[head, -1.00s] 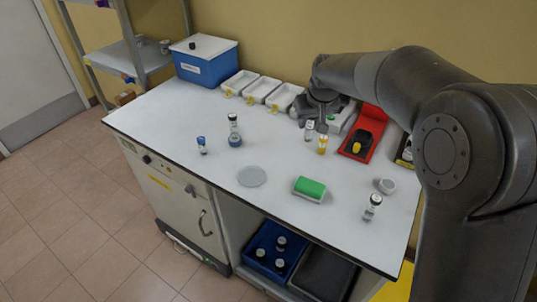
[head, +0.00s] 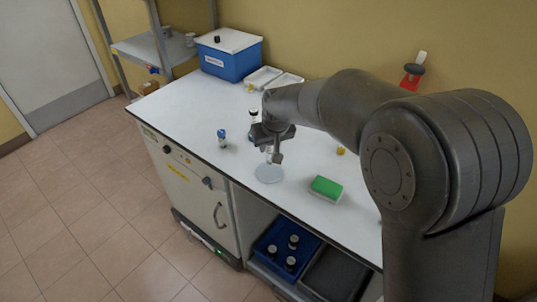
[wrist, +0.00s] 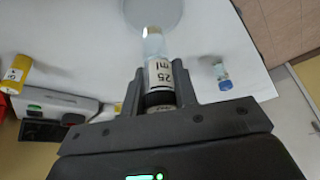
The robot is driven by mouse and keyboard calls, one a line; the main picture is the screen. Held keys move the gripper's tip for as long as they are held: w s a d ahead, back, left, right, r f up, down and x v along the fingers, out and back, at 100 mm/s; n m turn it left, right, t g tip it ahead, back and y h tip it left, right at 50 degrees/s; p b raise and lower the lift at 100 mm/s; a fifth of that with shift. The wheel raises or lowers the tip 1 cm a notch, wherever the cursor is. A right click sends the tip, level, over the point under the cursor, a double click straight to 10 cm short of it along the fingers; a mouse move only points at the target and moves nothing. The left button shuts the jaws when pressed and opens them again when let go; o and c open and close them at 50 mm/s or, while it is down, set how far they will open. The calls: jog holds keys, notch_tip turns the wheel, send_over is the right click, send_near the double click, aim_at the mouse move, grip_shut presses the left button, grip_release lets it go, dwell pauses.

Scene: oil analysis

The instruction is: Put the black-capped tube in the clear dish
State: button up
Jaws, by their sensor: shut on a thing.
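My gripper (head: 274,146) is over the table, just above and behind the clear dish (head: 269,173). In the wrist view my gripper (wrist: 160,92) is shut on the black-capped tube (wrist: 157,68), around its cap end. The tube has a white label reading 25 ml, and its clear end points toward the clear dish (wrist: 170,12). The dish is round, flat and pale and looks empty. In the head view the tube is mostly hidden by my gripper. I cannot tell how high its end is above the dish.
Another dark-topped vial (head: 252,114) stands behind, partly hidden by my gripper. A green sponge (head: 326,187) lies to the right. White trays (head: 263,77) and a blue box (head: 228,60) are at the back.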

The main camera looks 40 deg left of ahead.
aim_at(268, 155)
jog(key=shift+a+f, duration=0.1)
jog(key=shift+f, duration=1.95)
jog(key=o, duration=0.9)
jog(key=shift+f, duration=0.15)
jog(key=shift+o, duration=0.2)
jog(key=v, duration=1.2)
